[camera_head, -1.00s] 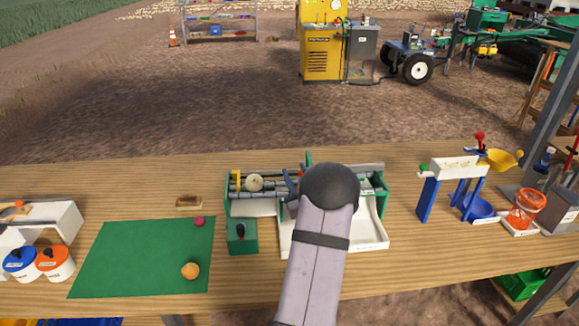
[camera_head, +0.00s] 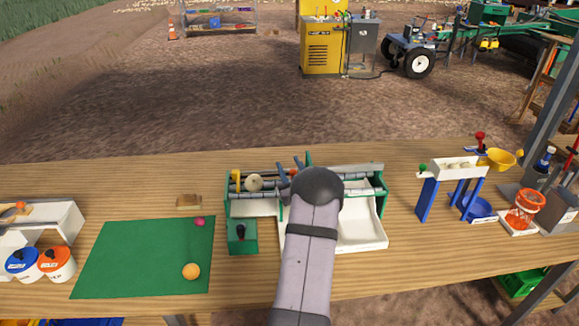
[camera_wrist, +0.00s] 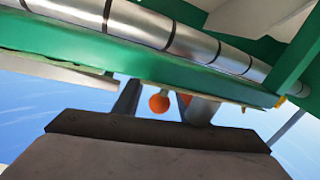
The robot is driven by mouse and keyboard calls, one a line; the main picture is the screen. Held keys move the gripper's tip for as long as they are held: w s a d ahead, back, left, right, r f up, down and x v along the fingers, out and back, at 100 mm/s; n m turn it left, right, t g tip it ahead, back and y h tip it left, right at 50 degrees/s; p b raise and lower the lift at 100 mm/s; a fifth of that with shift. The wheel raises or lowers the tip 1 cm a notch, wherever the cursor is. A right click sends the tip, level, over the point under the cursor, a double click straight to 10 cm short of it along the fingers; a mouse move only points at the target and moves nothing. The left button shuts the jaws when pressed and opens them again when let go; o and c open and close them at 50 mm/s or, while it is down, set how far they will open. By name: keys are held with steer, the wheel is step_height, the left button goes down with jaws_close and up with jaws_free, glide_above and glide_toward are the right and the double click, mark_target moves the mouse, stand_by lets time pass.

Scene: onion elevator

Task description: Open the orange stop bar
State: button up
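The orange stop bar shows only in part: a round orange knob (camera_wrist: 159,102) and a second orange bit (camera_wrist: 184,99) are in the wrist view, below a green rail. My gripper (camera_head: 290,165) is at the middle of the green roller machine (camera_head: 228,205), with its two fingers apart and pointing away. In the wrist view my gripper's fingers (camera_wrist: 163,106) stand on either side of the orange knob, with nothing visibly clamped. I cannot tell whether they touch it. A pale onion (camera_head: 254,182) sits on the rollers to the left.
A white tray (camera_head: 368,238) is at the machine's front right. A green box with a black knob (camera_head: 242,238) stands at its front left. A green mat (camera_head: 130,262) with an orange ball (camera_head: 190,271) lies further left. A white-and-blue stand (camera_head: 455,170) is on the right.

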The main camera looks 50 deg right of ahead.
jaws_close()
steer(key=shift+s+d+g+h+b, duration=0.15)
steer(key=shift+g+h+b, duration=0.15)
steer(key=shift+h+b, duration=0.15)
steer(key=shift+s+d+m+g+h+b, duration=0.25)
steer(key=shift+d+m+g+h+b, duration=0.15)
steer(key=shift+m, duration=0.3)
jaws_free()
steer(key=shift+a+r, duration=0.1)
steer(key=shift+s, duration=0.1)
